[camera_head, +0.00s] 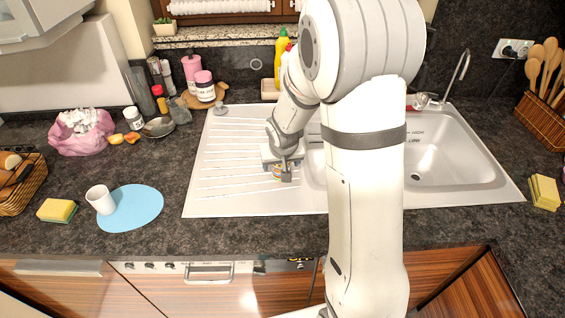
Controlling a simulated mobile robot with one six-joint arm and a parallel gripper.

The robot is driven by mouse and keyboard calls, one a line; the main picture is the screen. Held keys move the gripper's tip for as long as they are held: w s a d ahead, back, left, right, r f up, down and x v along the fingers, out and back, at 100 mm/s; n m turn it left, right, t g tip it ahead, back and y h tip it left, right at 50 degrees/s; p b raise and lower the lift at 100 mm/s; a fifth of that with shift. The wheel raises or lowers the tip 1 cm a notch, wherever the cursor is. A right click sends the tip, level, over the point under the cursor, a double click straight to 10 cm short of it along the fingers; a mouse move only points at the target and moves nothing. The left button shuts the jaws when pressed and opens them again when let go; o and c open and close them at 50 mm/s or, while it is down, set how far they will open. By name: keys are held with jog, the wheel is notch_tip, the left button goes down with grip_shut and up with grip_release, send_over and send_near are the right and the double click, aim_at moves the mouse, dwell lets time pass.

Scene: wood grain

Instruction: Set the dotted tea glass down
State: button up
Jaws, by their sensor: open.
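My gripper (281,175) is open, low over the ribbed drainboard of the white sink unit (225,195), left of the basin. A small thing with orange and bluish colour, apparently the dotted tea glass (277,169), shows at the fingers. It is mostly hidden by the gripper. I cannot tell whether it touches a finger or stands flat on the drainboard.
A white cup (100,199) is on a blue oval mat (131,208) at the left, near a yellow sponge (57,210). Jars and bottles (204,87) stand behind the drainboard. The sink basin (440,150) and tap (458,72) are to the right. The drainboard's left part is clear.

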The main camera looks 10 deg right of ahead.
jog(key=shift+s+r, duration=0.1)
jog(key=shift+r, duration=0.4)
jog(key=d+v, duration=0.1)
jog(key=v, duration=1)
jog(key=s+r, duration=0.3)
jog(key=s, duration=0.7)
jog(key=s+r+g, duration=0.1)
jog(key=s+r, duration=0.1)
jog(key=s, duration=0.8)
jog(key=shift+s+r+n+y, duration=0.3)
jog(key=shift+s+r, duration=0.05)
jog(key=shift+r, duration=0.05)
